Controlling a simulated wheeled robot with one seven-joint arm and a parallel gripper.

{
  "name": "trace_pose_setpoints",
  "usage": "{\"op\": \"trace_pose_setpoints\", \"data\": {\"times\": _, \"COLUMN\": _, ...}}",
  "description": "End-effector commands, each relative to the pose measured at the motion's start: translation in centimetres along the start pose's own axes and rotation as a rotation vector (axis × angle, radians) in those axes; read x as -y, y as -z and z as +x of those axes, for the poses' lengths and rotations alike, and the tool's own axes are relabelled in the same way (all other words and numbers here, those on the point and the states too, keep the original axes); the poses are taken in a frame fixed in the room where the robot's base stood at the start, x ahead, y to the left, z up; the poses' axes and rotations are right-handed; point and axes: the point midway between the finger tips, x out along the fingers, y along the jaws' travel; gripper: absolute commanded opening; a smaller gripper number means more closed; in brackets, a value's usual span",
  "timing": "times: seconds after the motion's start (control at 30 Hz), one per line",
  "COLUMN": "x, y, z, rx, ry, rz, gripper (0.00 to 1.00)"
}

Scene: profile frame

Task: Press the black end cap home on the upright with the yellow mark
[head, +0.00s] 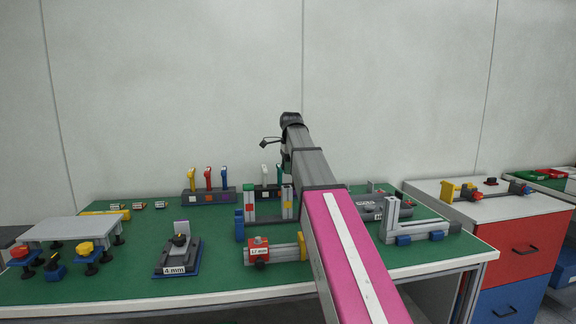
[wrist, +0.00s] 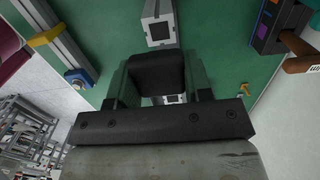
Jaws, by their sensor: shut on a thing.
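My gripper (wrist: 157,82) is shut on the black end cap (wrist: 155,68), which sits between its two fingers in the wrist view. In the head view my arm reaches over the bench, and the cap cannot be made out there. The upright with the yellow mark (head: 287,203) stands near the bench middle, just left of my arm. A second upright (head: 249,205) with green and red marks stands to its left. In the wrist view one open profile end (wrist: 158,30) shows beyond the cap. Another profile end (wrist: 172,98) is mostly hidden below the cap; whether they touch cannot be told.
A tool rack (head: 209,196) stands behind the uprights. A horizontal profile with a red block (head: 258,248) lies in front. A grey raised plate (head: 75,230) and a black-knobbed fixture (head: 180,255) are at left. An L-shaped profile (head: 391,215) stands right of my arm.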

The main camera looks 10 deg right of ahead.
Motion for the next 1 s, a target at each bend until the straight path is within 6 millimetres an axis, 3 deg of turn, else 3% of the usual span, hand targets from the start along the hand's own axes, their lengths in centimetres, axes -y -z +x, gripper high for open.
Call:
{"op": "trace_pose_setpoints", "data": {"times": 0.5, "x": -0.1, "y": 0.2, "z": 4.0, "rx": 0.0, "ry": -0.001, "rz": 0.0, "gripper": 0.2}}
{"op": "trace_pose_setpoints", "data": {"times": 1.0, "x": 0.0, "y": 0.3, "z": 4.3, "rx": 0.0, "ry": -0.001, "rz": 0.0, "gripper": 0.2}}
